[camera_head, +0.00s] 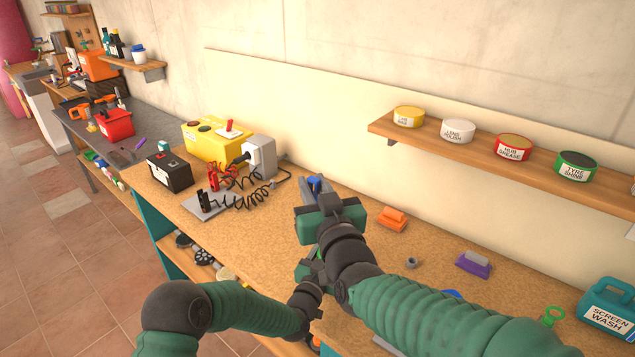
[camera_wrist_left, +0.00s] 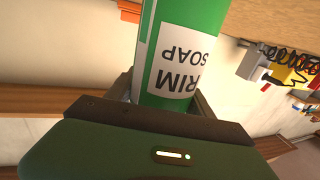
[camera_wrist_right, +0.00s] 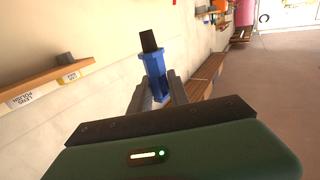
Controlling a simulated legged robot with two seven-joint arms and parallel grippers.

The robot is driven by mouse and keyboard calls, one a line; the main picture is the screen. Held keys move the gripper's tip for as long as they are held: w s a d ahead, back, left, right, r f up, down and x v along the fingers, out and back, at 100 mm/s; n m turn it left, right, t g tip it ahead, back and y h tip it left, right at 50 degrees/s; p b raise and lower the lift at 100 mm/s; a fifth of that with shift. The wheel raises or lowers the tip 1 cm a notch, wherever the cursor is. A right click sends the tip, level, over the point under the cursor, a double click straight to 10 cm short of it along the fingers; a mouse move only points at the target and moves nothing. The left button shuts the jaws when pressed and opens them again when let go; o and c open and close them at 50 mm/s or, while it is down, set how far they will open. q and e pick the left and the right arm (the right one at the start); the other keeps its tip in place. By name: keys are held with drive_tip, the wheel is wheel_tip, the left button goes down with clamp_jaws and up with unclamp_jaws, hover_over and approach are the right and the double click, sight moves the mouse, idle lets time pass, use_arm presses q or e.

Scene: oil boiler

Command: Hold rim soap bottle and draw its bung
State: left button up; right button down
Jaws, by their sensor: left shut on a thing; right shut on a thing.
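The rim soap bottle (camera_wrist_left: 182,55) is green with a white label, upside down in the left wrist view. My left gripper (camera_wrist_left: 165,100) is shut around it. In the head view, the bottle and left gripper are mostly hidden behind my right arm. My right gripper (camera_wrist_right: 157,95) is shut on a blue piece with a black tapered end, which looks like the bung (camera_wrist_right: 154,66). Its black end shows free, with no bottle touching it in the right wrist view. The bung's blue part also shows just beyond the right gripper in the head view (camera_head: 316,184).
The bench (camera_head: 290,240) holds a yellow battery (camera_head: 213,143), a black battery (camera_head: 170,172) and coiled leads at left. An orange block (camera_head: 393,219), a purple block (camera_head: 474,264) and a screen wash jug (camera_head: 609,308) stand at right. A shelf (camera_head: 480,152) of tins is above.

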use_arm(q)
drive_tip(key=o, duration=1.7)
